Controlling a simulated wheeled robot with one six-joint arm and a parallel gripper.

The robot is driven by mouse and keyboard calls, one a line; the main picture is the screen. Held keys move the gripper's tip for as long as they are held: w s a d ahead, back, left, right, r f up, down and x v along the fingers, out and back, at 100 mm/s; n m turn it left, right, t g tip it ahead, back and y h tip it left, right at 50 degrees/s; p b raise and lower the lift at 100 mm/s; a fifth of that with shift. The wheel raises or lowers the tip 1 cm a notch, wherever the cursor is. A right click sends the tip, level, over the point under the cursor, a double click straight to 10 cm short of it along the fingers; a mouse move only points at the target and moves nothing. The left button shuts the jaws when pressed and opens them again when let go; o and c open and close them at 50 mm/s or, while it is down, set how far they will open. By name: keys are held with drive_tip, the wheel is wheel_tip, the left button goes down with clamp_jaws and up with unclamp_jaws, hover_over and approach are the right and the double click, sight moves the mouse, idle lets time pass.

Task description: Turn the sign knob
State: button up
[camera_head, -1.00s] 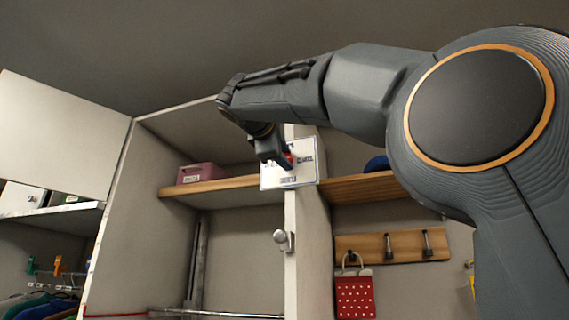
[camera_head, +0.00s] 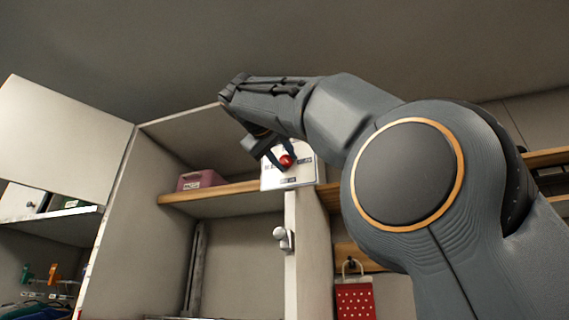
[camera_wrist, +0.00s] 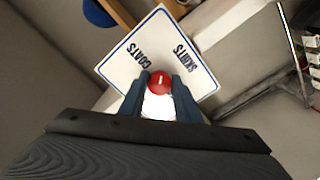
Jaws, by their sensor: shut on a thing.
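The white sign (camera_head: 300,172) is mounted at the front edge of the upright panel between two shelves. In the wrist view the sign (camera_wrist: 118,72) shows the words COATS and SKIRTS. The red knob (camera_head: 286,161) is at the sign's middle. It also shows in the wrist view (camera_wrist: 158,82), with a light pointer line on it. My gripper (camera_head: 280,158) is at the sign, tilted, with its fingers on both sides of the knob. In the wrist view my gripper (camera_wrist: 160,88) is shut on the knob. The lower part of the sign is hidden there.
A pink box (camera_head: 201,180) stands on the wooden shelf (camera_head: 225,191) left of the sign. An open cabinet door (camera_head: 60,140) is at the left. A red dotted bag (camera_head: 355,300) hangs at the lower right.

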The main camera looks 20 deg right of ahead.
drive_tip(key=m, duration=0.2)
drive_tip(key=m+b, duration=0.1)
drive_tip(key=shift+w+a+f+m, duration=0.1)
drive_tip(key=shift+f+m, duration=0.05)
drive_tip(key=shift+m, duration=0.25)
drive_tip(key=shift+m+b, duration=0.7)
drive_tip(key=shift+m, duration=1.5)
drive_tip(key=o, duration=1)
drive_tip(key=shift+b+v, duration=0.7)
drive_tip(key=shift+v, duration=3.25)
